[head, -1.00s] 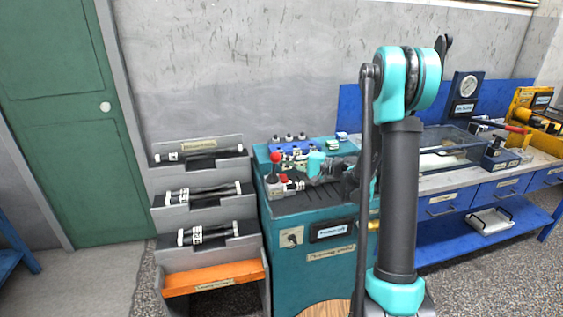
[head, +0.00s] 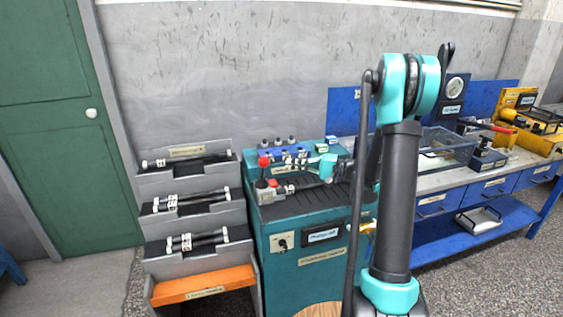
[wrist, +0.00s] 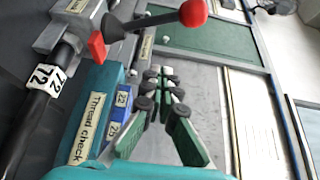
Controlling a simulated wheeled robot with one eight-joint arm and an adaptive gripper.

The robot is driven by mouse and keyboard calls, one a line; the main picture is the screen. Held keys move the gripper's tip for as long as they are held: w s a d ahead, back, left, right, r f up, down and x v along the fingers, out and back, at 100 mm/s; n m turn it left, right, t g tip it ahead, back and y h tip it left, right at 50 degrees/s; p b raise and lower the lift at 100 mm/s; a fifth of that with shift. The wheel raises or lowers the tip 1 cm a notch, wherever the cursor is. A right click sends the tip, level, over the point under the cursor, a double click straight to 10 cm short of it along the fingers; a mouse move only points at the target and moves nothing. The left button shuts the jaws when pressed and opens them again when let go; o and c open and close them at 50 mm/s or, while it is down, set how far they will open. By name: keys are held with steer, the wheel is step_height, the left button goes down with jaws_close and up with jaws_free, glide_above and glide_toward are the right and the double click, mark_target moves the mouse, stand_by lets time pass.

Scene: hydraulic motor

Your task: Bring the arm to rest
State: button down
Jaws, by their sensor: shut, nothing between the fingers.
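My arm stands in front of the teal bench (head: 275,268) in the head view, its upper links folded over at the right. My gripper (wrist: 165,78) shows in the wrist view with its green-padded fingers together and nothing between them. It is above the bench, apart from the clamp fixture. In the head view its fingers are too small to make out clearly beside the teal wrist part.
A lever with a red ball (wrist: 194,13) rises from the fixture beside my gripper; a black hose labelled 72 (wrist: 40,92) lies there. A teal "Thread check" block (wrist: 92,120) is close by. A grey hose rack (head: 190,256) stands left, a blue workbench (head: 480,240) right.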

steer(key=shift+s+d+f, duration=0.1)
steer(key=shift+d, duration=0.45)
steer(key=s+a+f+h, duration=0.2)
steer(key=s+f+h, duration=0.15)
steer(key=s, duration=0.35)
steer(key=s+d+f+n+h, duration=0.1)
steer(key=s+d+f+h, duration=0.2)
steer(key=s, duration=0.4)
steer(key=s+d+f+n+h, duration=0.1)
steer(key=s+d+f+h, duration=0.2)
steer(key=s+d+h, duration=0.3)
steer(key=s+d+f+n+h, duration=0.1)
steer(key=s+d+f+h, duration=0.2)
steer(key=s, duration=0.5)
steer(key=shift+s+d+h, duration=0.3)
steer(key=shift+d+h, duration=0.55)
steer(key=shift+d, duration=0.3)
